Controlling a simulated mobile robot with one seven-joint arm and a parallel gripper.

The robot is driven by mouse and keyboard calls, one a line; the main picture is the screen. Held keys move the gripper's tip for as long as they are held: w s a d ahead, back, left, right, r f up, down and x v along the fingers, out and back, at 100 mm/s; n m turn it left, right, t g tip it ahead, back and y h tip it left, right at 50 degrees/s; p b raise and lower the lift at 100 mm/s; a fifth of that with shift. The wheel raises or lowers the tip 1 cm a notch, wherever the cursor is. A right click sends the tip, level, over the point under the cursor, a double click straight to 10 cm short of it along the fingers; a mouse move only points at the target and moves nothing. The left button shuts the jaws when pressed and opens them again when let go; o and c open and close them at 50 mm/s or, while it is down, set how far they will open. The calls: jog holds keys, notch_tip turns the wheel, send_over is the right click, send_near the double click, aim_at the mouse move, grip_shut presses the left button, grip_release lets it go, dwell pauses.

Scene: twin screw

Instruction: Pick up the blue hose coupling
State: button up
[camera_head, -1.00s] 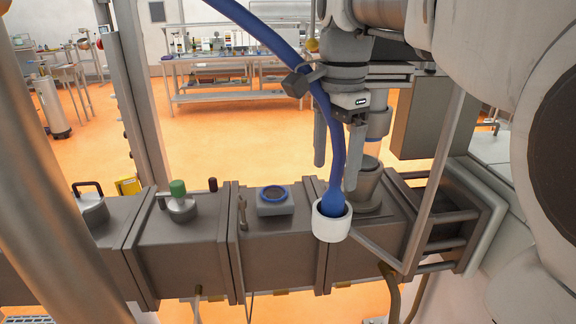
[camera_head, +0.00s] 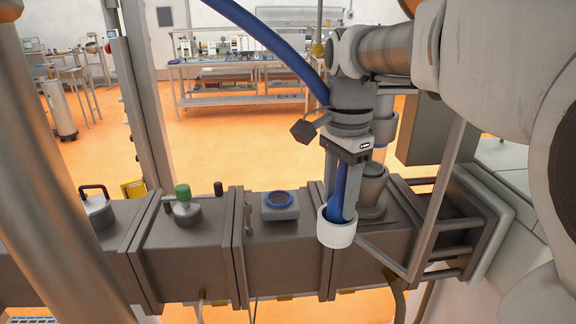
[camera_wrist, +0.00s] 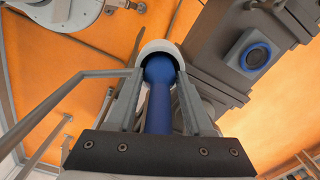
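The blue hose coupling (camera_head: 343,207) is a rounded blue end on a thick blue hose (camera_head: 265,35). It sits upright in a white cup-shaped holder (camera_head: 336,232) on the front of the grey machine. My gripper (camera_head: 339,206) points down over the holder, with one finger on each side of the coupling. In the wrist view the blue bulb of the coupling (camera_wrist: 160,70) lies between the fingertips, inside the white rim (camera_wrist: 160,46). The fingers look open, with narrow gaps beside the hose; contact at the tips is not clear. My wrist hides part of the hose.
A blue-ringed square port (camera_head: 280,205) is on the machine top, left of the holder. A green-capped fitting (camera_head: 184,205) and a handled lid (camera_head: 95,205) stand further left. A grey cylindrical neck (camera_head: 373,190) is close on the gripper's right.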

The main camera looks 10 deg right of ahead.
jog(key=c, duration=0.5)
jog(key=shift+r, duration=0.1)
